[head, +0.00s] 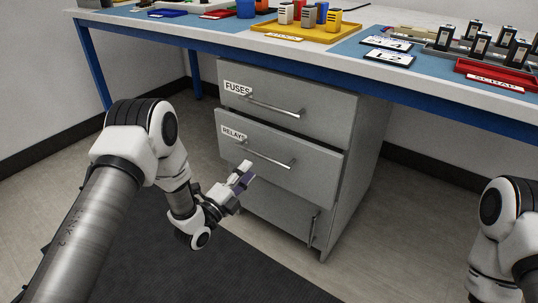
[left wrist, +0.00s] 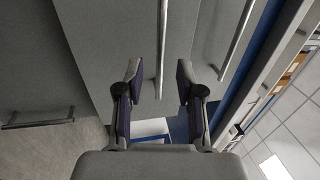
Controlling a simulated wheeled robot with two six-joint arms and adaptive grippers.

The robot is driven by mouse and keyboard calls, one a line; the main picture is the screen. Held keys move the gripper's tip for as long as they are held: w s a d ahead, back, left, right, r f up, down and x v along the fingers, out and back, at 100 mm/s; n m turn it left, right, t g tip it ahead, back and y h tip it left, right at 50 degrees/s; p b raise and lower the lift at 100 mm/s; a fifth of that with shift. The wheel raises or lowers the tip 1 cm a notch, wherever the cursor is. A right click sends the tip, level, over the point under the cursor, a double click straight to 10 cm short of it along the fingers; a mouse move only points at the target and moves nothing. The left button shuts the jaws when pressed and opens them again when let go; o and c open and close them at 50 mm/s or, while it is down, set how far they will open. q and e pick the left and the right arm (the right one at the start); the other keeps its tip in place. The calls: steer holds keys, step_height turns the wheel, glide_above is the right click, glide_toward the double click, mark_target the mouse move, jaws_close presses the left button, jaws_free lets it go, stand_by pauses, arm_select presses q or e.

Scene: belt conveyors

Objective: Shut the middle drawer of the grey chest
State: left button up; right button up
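The grey chest (head: 350,190) stands under the bench. Its middle drawer (head: 290,180), labelled RELAYS, stands slightly proud of the fronts above and below it. Its bar handle (head: 270,160) runs across the front and also shows in the left wrist view (left wrist: 163,45). My left gripper (head: 243,172) is in front of the drawer's lower left part, near the handle's left end. In the left wrist view the gripper (left wrist: 158,80) is open, with the handle's end seen between its fingers; contact cannot be told. My right gripper is out of view.
The top drawer (head: 290,98), labelled FUSES, looks shut. A lower front (head: 275,215) has an upright handle (head: 312,228). The bench (head: 200,32) above carries a yellow tray (head: 310,32) and a red tray (head: 490,72). Floor in front is clear, with a dark mat (head: 230,270).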

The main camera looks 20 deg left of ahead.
mark_target(261, 156)
arm_select(q)
steer(key=b+x, duration=0.2)
steer(key=x, duration=0.5)
steer(key=shift+f+b, duration=0.1)
steer(key=shift+b, duration=0.3)
steer(key=shift+w, duration=0.25)
jaws_close()
